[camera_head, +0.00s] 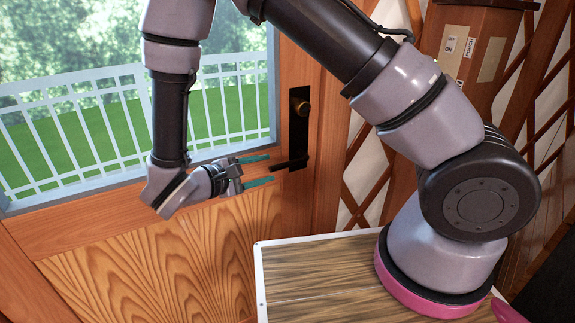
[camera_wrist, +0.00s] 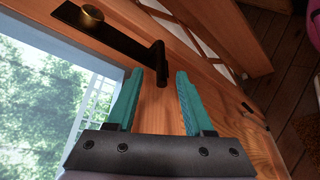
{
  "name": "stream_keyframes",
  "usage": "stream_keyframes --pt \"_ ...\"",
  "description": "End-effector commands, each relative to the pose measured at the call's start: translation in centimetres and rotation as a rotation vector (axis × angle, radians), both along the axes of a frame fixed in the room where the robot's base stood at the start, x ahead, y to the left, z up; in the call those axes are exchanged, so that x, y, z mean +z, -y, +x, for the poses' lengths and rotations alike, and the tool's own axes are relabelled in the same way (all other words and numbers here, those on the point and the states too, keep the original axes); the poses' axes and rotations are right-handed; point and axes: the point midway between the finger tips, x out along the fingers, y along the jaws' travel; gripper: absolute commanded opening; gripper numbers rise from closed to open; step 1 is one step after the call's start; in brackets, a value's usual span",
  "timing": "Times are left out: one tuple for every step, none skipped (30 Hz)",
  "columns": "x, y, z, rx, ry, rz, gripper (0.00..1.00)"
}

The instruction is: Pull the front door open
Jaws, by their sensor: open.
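The front door (camera_head: 180,255) is wooden with a large window in its upper part, and it looks closed in its frame. A black handle plate (camera_head: 299,120) with a brass knob is at its right edge, and a black lever (camera_head: 291,163) points left from the plate's lower end. My gripper (camera_head: 270,169) is open, with teal fingers pointing right at the lever. In the wrist view, the lever's end (camera_wrist: 161,72) shows between the two fingertips of my gripper (camera_wrist: 158,74). I cannot tell whether either finger touches it.
A wood-topped surface with a white edge (camera_head: 325,262) lies under my arm's base. A lattice wall (camera_head: 365,170) and a brown wooden post (camera_head: 468,55) stand to the right of the door. A white railing and grass show through the window (camera_head: 100,115).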

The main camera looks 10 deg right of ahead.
Motion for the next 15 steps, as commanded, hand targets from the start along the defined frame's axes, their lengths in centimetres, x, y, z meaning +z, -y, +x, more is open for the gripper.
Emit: stream_keyframes --pt "-0.5 -0.4 -0.2 0.023 0.005 -0.014 0.52" --pt "-0.7 -0.6 -0.3 0.033 0.008 -0.019 0.52" --pt "-0.9 -0.7 -0.3 0.041 0.011 -0.023 0.52" --pt "-1.0 -0.8 -0.2 0.045 0.013 -0.025 0.52" --pt "-1.0 -0.7 -0.2 0.049 0.014 -0.026 0.52" --pt "-1.1 -0.5 0.1 0.049 0.015 -0.027 0.52" --pt "-1.2 -0.3 0.3 0.048 0.015 -0.027 0.52" --pt "-1.2 0.0 0.5 0.047 0.015 -0.027 0.52" --pt "-1.4 0.5 0.9 0.046 0.014 -0.027 0.52" --pt "-1.5 0.9 1.2 0.046 0.013 -0.026 0.52" --pt "-1.6 1.3 1.5 0.045 0.013 -0.027 0.52" --pt "-1.8 1.9 2.0 0.044 0.014 -0.027 0.52" --pt "-1.9 2.4 2.4 0.044 0.013 -0.028 0.52" --pt "-2.0 2.8 2.8 0.044 0.013 -0.028 0.52" --pt "-2.2 3.5 3.2 0.043 0.012 -0.026 0.52"
